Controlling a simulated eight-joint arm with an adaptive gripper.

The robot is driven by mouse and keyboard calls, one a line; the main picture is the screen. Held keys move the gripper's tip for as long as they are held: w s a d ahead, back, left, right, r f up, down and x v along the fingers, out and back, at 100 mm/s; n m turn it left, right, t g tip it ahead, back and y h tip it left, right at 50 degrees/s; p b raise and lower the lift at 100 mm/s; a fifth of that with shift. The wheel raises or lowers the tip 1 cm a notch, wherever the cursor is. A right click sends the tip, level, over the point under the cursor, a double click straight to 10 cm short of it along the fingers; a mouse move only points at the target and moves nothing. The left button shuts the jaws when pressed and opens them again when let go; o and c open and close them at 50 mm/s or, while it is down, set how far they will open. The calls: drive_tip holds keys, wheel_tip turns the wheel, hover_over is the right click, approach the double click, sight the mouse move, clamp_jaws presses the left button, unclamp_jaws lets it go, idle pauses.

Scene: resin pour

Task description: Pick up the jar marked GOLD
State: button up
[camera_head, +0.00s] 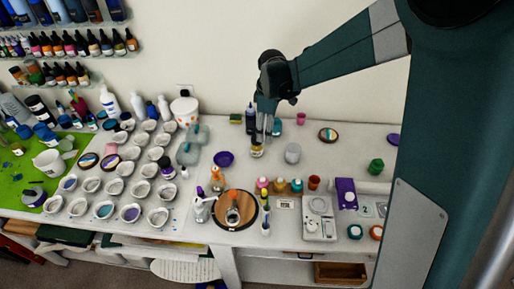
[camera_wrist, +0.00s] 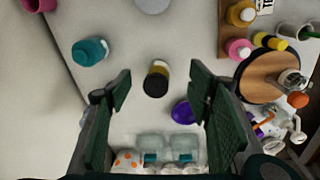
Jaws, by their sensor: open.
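A small jar with a dark lid and a yellow-gold body (camera_head: 257,151) stands upright on the white table. In the wrist view the jar (camera_wrist: 156,78) shows between the fingers, seen from above. Its lettering is too small to read. My gripper (camera_head: 265,136) is open and points down above the jar, partly covering it in the head view. In the wrist view the open fingers (camera_wrist: 160,86) lie to the left and right of the jar, apart from it, with nothing between them in grip.
A teal jar (camera_wrist: 90,51) and a purple bowl (camera_wrist: 181,112) flank the jar. A white cup (camera_head: 292,153) stands to its right. A round wooden board (camera_head: 247,211) and several colored bottles are in front. Many small white cups fill the left side.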

drive_tip(key=n, duration=0.2)
hover_over(257, 149)
drive_tip(key=w, duration=0.3)
drive_tip(key=shift+g, duration=0.4)
drive_tip(key=f, duration=0.6)
drive_tip(key=shift+s+a+f, duration=0.1)
drive_tip(key=shift+a+f, duration=0.05)
drive_tip(key=shift+a, duration=0.05)
drive_tip(key=shift+f, duration=1.3)
drive_tip(key=shift+f, duration=0.15)
drive_tip(key=shift+f, duration=2.45)
drive_tip(key=c, duration=1)
